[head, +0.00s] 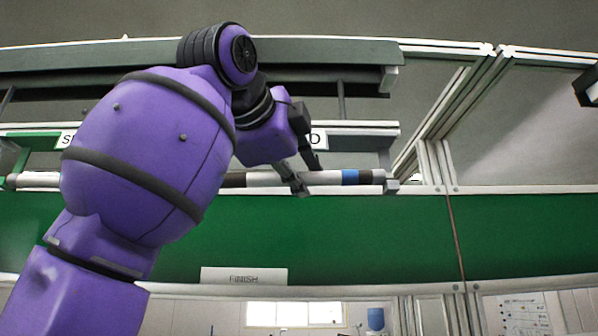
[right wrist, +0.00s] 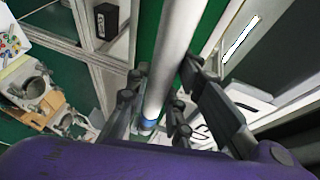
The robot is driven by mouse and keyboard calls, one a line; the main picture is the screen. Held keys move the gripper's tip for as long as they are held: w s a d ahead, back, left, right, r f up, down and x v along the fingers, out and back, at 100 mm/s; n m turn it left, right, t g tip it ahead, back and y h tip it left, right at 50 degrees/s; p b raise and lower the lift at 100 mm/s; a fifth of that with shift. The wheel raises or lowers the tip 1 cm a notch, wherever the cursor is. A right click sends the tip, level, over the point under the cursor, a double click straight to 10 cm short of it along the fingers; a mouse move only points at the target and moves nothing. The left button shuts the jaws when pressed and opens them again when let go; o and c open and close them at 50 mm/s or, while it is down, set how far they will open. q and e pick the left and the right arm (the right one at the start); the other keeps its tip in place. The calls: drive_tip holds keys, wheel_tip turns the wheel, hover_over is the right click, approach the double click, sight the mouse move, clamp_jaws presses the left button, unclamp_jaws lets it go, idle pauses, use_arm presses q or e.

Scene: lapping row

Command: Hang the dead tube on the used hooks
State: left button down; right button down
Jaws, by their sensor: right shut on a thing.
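In the right wrist view the tube (right wrist: 176,55) runs between the fingers of the gripper (right wrist: 160,98), with the blue band near the palm. A sign (head: 319,138) above the tube shows only a "D"; my arm hides the rest. I cannot make out whether the tube rests on any hook. My left gripper is not in view.
A white tube section (head: 38,180) shows left of my arm; I cannot tell if it is the same tube. A partly hidden sign (head: 66,139) begins with "S". A grey rail (head: 330,50) crosses above.

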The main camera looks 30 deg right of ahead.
drive_tip(key=shift+w+f, duration=0.1)
drive_tip(key=shift+f, duration=0.2)
drive_tip(key=shift+r, duration=0.7)
idle(0.5)
idle(0.8)
drive_tip(key=shift+a+f, duration=0.1)
drive_tip(key=shift+f, duration=0.65)
idle(1.1)
drive_tip(key=c, duration=1.5)
unclamp_jaws()
drive_tip(key=shift+a, duration=0.1)
